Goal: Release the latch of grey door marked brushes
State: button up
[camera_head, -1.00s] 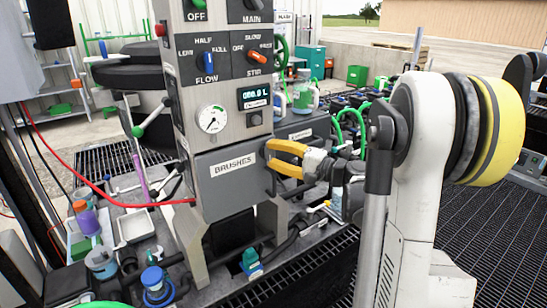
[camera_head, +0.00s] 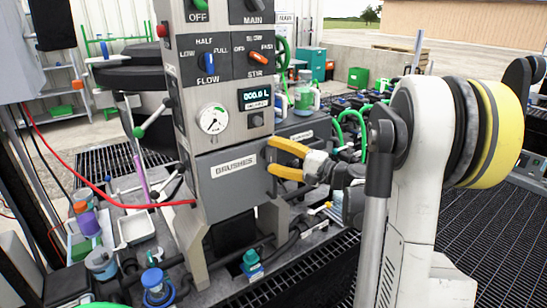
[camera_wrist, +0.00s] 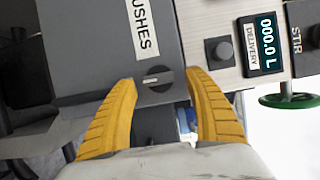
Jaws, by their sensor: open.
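The grey door marked BRUSHES (camera_head: 224,181) is closed on the front of the grey panel unit in the head view. In the wrist view the door (camera_wrist: 95,45) shows turned on its side, with part of its label. A round dark latch knob (camera_wrist: 156,79) with a light line across it sits near the door's edge, between my fingertips in that picture. My gripper (camera_head: 270,158) is open and empty, its yellow fingers at the door's right side. In the wrist view my gripper (camera_wrist: 163,85) has one finger on either side of the knob; contact cannot be told.
Above the door are a round gauge (camera_head: 213,119), a digital display (camera_head: 255,98) and a small dark knob (camera_wrist: 219,52). A red hose (camera_head: 110,198) runs to the unit's left. Bottles and a white tray (camera_head: 134,226) stand on the lower left deck.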

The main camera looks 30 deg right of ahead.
jog(key=n+p, duration=0.1)
jog(key=r+n+g+h+p, duration=0.1)
jog(key=n+p, duration=0.2)
jog(key=n, duration=0.1)
jog(key=n+g+h+p, duration=0.1)
jog(key=shift+a+r+n+h, duration=0.2)
jog(key=shift+n+h, duration=0.1)
jog(key=shift+n, duration=0.1)
jog(key=n+h+p, duration=0.1)
jog(key=n, duration=0.2)
jog(key=shift+a+g+h+p, duration=0.2)
jog(key=shift+g+h+p, duration=0.2)
jog(key=n+h, duration=0.2)
jog(key=n, duration=0.2)
jog(key=shift+s+a+h+p, duration=0.1)
jog(key=shift+a+h+p, duration=0.15)
jog(key=shift+h+p, duration=0.15)
jog(key=p+v, duration=0.3)
jog(key=v, duration=0.8)
jog(key=s+a+f+g+b, duration=0.2)
jog(key=s+a, duration=0.4)
jog(key=a, duration=0.4)
jog(key=s+a+f+g+b, duration=0.1)
jog(key=s+a+f+g, duration=0.3)
jog(key=a, duration=0.5)
jog(key=shift+s+a+f+b, duration=0.35)
jog(key=shift+s+f, duration=0.05)
jog(key=shift+s, duration=0.85)
